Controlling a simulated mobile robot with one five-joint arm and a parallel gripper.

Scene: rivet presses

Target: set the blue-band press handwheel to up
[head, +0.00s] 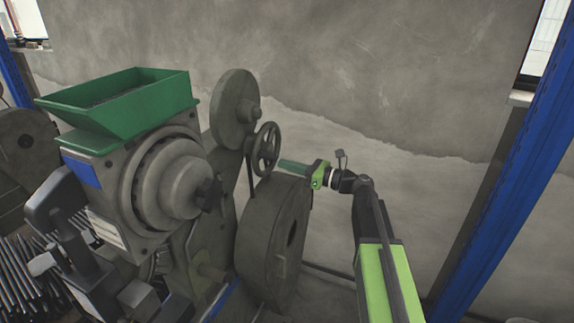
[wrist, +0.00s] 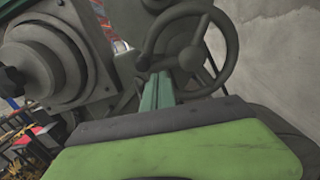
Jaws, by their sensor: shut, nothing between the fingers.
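The dark grey spoked handwheel (head: 266,150) stands on the far side of the press (head: 110,195), which bears a blue band (head: 81,170) on its near side. In the wrist view the handwheel (wrist: 190,60) fills the upper middle, with its rim, hub and spokes in sight. My gripper (head: 281,163) is at the right of the wheel, its green fingers shut and empty. In the wrist view the fingertips (wrist: 160,78) overlap the lower left of the rim. I cannot tell whether they touch it. A thin lever hangs below the wheel in the head view.
A green hopper (head: 120,100) tops the press. A large grey disc (head: 234,108) stands behind the wheel and a thick drum (head: 272,240) below it. Dark rods (head: 35,265) lie at the lower left. A blue post (head: 500,170) stands at the right; the space before the wall is open.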

